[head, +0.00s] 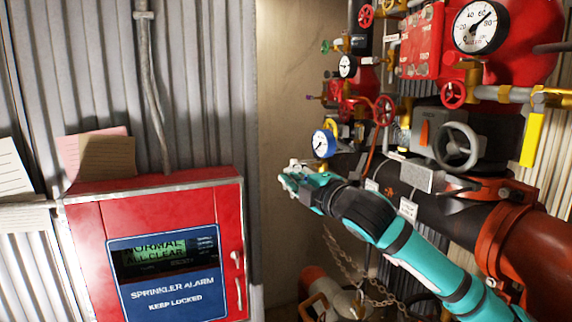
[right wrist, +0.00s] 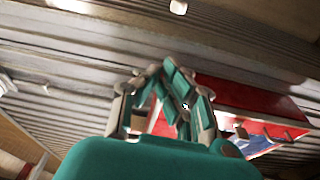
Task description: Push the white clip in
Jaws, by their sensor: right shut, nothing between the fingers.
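A red alarm box (head: 85,232) with a blue label panel is on the corrugated wall at the left of the head view. A small whitish clip-like latch (head: 238,262) sits on the right side of its front. I cannot be sure that this is the white clip. My right gripper (head: 284,176) is shut and empty, up and to the right of the latch and apart from it in the head view. In the right wrist view the closed fingers (right wrist: 182,100) partly cover the red box (right wrist: 245,95). A small pale part (right wrist: 240,131) shows on it. My left gripper is not in view.
Red and black pipes (head: 430,205), gauges (head: 480,25) and valve wheels (head: 458,147) crowd the right side around my right arm. A chain (head: 350,265) hangs below it. Paper notes (head: 107,155) are above the box. A bare beige panel (head: 290,80) lies between.

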